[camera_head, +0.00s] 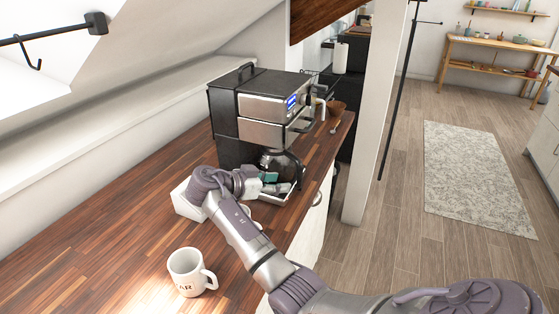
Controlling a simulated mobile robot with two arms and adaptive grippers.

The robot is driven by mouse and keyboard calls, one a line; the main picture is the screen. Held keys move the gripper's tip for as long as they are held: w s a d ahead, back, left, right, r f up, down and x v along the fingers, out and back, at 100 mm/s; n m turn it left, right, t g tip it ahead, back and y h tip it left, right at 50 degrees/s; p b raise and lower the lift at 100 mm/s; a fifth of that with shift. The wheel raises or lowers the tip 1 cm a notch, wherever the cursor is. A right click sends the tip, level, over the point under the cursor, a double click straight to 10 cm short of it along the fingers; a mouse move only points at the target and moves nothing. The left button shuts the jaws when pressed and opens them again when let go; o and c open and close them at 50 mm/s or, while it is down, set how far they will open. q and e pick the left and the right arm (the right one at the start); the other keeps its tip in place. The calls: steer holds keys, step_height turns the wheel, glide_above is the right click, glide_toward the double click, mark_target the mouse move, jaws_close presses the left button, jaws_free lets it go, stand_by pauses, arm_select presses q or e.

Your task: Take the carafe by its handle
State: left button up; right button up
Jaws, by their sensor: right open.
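The carafe (279,162) is dark and rounded. It stands in the coffee machine (238,120), under the brewing part and on the base plate. My right gripper (276,183) is open right in front of the carafe, at the height of its lower half. The fingers and wrist cover part of the carafe, and its handle cannot be made out clearly. I cannot tell whether a finger touches it. My left gripper is not in view.
A white mug (187,272) stands on the wooden counter (120,235) near the front. A white box-like thing (184,201) is beside my wrist. The counter's left part is clear.

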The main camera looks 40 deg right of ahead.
mark_target(298, 177)
steer(key=d, duration=0.2)
steer(key=d+p, duration=0.1)
steer(key=d, duration=0.3)
steer(key=shift+s+f+p, duration=0.15)
steer(key=shift+f+p, duration=0.2)
steer(key=shift+p, duration=0.05)
steer(key=shift+d+f, duration=0.2)
steer(key=shift+d, duration=0.1)
steer(key=shift+f, duration=0.1)
jaws_close()
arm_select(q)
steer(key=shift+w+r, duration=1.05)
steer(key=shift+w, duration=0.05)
